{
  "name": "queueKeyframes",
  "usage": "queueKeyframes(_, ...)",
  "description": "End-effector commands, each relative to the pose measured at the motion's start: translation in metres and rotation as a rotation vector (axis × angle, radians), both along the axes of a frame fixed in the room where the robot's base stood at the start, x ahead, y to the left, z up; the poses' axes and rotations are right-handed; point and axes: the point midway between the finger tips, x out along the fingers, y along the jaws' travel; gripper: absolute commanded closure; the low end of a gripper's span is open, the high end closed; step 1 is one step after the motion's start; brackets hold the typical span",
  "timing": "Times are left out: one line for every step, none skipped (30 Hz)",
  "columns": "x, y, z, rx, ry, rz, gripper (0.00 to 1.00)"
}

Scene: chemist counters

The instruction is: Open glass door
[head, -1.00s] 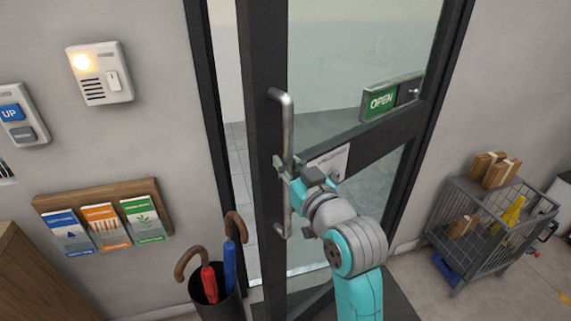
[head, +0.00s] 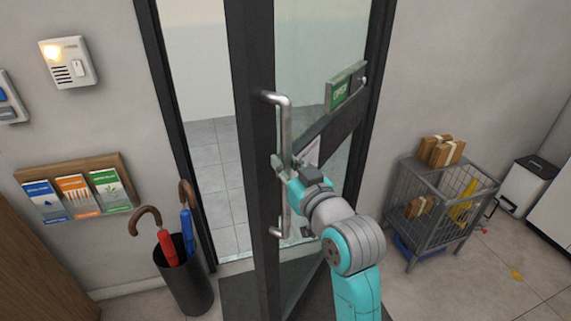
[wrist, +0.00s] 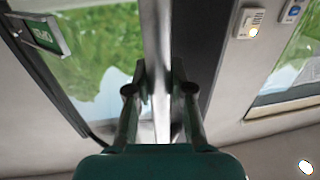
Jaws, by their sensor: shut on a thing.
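The glass door (head: 310,60) has a dark frame and stands ajar, with a gap on its left side showing a tiled floor beyond. A vertical metal pull handle (head: 287,128) is fixed to its left stile. A green OPEN sign (head: 345,88) hangs on the door, and it also shows in the wrist view (wrist: 38,36). My gripper (head: 281,165) is shut on the handle at about mid-height. In the wrist view the two fingers (wrist: 160,95) close around the handle bar (wrist: 155,45). The exact contact is partly hidden by the fingers.
An umbrella stand (head: 188,280) with red and blue umbrellas is left of the opening. A leaflet rack (head: 75,170) and an intercom (head: 68,62) are on the left wall. A wire cart (head: 440,215) with parcels stands right of the door. A dark mat (head: 235,295) lies at the threshold.

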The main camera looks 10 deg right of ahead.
Motion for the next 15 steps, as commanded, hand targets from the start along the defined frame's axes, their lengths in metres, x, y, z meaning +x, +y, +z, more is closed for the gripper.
queueKeyframes(-0.0007,0.0022,-0.0010,0.001,0.004,0.006,1.00)
queueKeyframes(-0.0007,0.0022,-0.0011,0.001,0.004,0.006,1.00)
queueKeyframes(-0.0007,0.0022,-0.0011,0.001,0.004,0.006,1.00)
queueKeyframes(-0.0007,0.0022,-0.0011,0.001,0.004,0.006,1.00)
queueKeyframes(-0.0007,0.0022,-0.0011,0.001,0.004,0.006,1.00)
queueKeyframes(-0.0007,0.0023,-0.0012,0.001,0.004,0.006,1.00)
queueKeyframes(-0.0007,0.0023,-0.0012,0.001,0.004,0.006,1.00)
queueKeyframes(-0.0007,0.0023,-0.0012,0.001,0.004,0.006,1.00)
queueKeyframes(-0.0008,0.0024,-0.0012,0.001,0.004,0.006,1.00)
queueKeyframes(-0.0008,0.0024,-0.0012,0.001,0.004,0.006,1.00)
queueKeyframes(-0.0009,0.0023,-0.0012,0.001,0.004,0.006,1.00)
queueKeyframes(-0.0009,0.0023,-0.0012,0.001,0.004,0.006,1.00)
queueKeyframes(-0.0009,0.0023,-0.0013,0.001,0.004,0.006,0.74)
queueKeyframes(-0.0009,0.0023,-0.0012,0.001,0.004,0.006,0.66)
queueKeyframes(-0.0008,0.0023,-0.0011,0.001,0.004,0.006,0.56)
